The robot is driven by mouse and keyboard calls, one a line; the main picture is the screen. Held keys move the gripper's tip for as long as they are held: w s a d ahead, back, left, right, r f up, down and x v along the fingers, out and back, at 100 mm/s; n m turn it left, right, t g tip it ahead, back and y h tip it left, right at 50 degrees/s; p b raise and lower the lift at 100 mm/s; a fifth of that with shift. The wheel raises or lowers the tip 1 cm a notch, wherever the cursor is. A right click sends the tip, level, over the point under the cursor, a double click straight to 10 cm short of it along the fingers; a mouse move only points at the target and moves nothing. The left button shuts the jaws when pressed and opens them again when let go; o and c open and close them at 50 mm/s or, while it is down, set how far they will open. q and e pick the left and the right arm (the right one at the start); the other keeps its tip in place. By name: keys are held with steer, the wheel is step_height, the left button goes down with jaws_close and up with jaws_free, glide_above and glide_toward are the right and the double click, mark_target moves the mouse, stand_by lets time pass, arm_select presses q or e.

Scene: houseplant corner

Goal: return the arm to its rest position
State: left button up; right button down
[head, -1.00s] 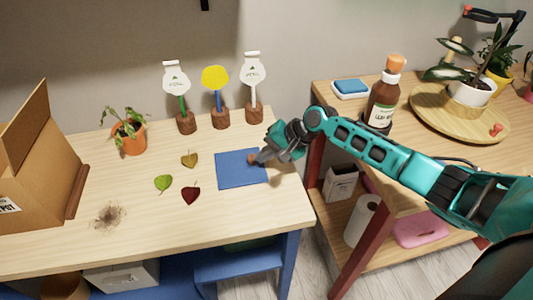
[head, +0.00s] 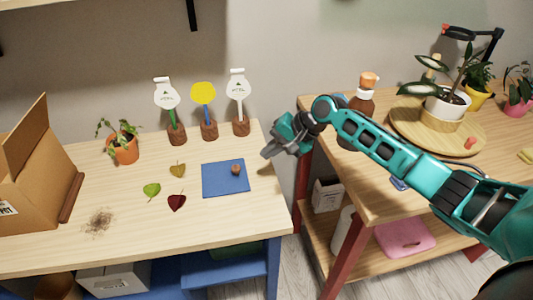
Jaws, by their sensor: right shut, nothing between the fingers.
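My right arm reaches in from the right side of the head view, over the gap between the two tables. My right gripper (head: 270,153) is shut and empty. It is above the right edge of the left table (head: 130,225), to the right of the blue mat (head: 213,187). A small round brown thing (head: 236,169) lies on the mat, apart from the gripper. My left gripper is not in view.
A brown bottle (head: 363,100) stands behind my right forearm on the right table (head: 377,207). A round wooden tray (head: 405,142) holds a potted plant (head: 446,103). Several tags in brown stands, a potted plant (head: 123,149), leaves and a cardboard box (head: 40,165) are on the left table.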

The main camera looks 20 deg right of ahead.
steer(key=s+a+f+n, duration=0.1)
steer(key=s+a+f, duration=0.1)
steer(key=s+a+f+n+g, duration=0.1)
steer(key=s+a, duration=0.1)
steer(key=s, duration=0.1)
steer(key=s+a+f+n, duration=0.2)
steer(key=s+a, duration=0.1)
steer(key=shift+s+f+g, duration=0.25)
steer(key=shift+f+g, duration=0.05)
steer(key=shift+f, duration=0.05)
steer(key=s+a+f+n+h, duration=0.1)
steer(key=s+n+h, duration=0.15)
steer(key=s, duration=0.55)
steer(key=s+a+n+h, duration=0.1)
steer(key=s+a+n, duration=0.15)
steer(key=s, duration=0.55)
steer(key=s+d+r+n+h, duration=0.1)
steer(key=s+d+r+h, duration=0.2)
steer(key=s+d, duration=0.4)
steer(key=w+a+f+t+y, duration=0.2)
steer(key=w+a+f+t, duration=0.2)
steer(key=w+f+t, duration=0.3)
step_height(320, 180, down, 2)
steer(key=shift+a+f+n, duration=0.2)
steer(key=shift+a+n, duration=0.05)
steer(key=shift+n, duration=0.05)
